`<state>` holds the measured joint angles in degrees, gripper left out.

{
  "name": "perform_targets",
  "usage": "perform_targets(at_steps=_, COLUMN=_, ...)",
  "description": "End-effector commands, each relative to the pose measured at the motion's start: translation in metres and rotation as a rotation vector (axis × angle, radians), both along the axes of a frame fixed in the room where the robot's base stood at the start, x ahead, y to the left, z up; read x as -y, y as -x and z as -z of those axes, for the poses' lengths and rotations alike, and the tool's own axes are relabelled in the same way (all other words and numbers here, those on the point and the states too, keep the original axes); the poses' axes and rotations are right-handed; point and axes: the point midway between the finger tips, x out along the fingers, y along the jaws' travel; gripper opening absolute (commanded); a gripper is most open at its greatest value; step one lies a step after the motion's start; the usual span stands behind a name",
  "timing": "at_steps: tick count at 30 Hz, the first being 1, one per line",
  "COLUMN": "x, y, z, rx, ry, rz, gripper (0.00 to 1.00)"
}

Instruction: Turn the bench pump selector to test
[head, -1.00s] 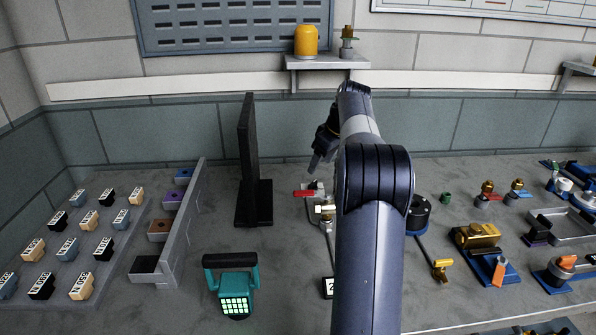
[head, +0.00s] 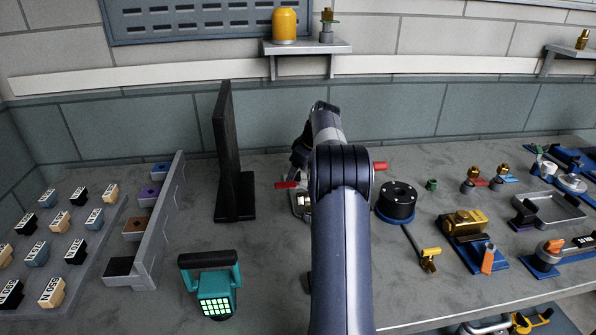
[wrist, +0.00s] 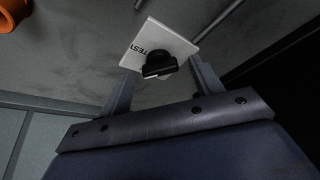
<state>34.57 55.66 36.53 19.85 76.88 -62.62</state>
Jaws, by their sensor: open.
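In the wrist view a black selector knob (wrist: 160,65) sits on a white plate (wrist: 185,38) marked TEST. The plate appears tilted in the picture. My gripper (wrist: 163,68) is open, with one finger on each side of the knob's near end. I cannot tell whether either finger touches it. In the head view my gripper (head: 299,158) is a dark shape behind my raised arm, its fingertips not clear. The selector cannot be made out there, and my arm covers part of the bench.
Red handles (head: 287,185) show on both sides of my arm. A black upright panel (head: 228,150) stands to the left, with a teal device (head: 213,285) in front. A black round part (head: 397,202) and a yellow-handled lever (head: 429,257) are at right. An orange thing (wrist: 12,12) shows in the wrist view.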

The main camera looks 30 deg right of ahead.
Motion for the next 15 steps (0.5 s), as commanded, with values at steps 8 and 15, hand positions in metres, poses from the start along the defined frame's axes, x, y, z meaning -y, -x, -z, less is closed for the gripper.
perform_targets(at_steps=8, x=-0.0012, y=-0.0017, z=0.0047, rx=0.000, ry=-0.001, rz=0.000, gripper=0.62)
perform_targets(at_steps=15, x=-0.0012, y=-0.0017, z=0.0044, rx=0.000, ry=0.000, rz=0.000, gripper=0.49)
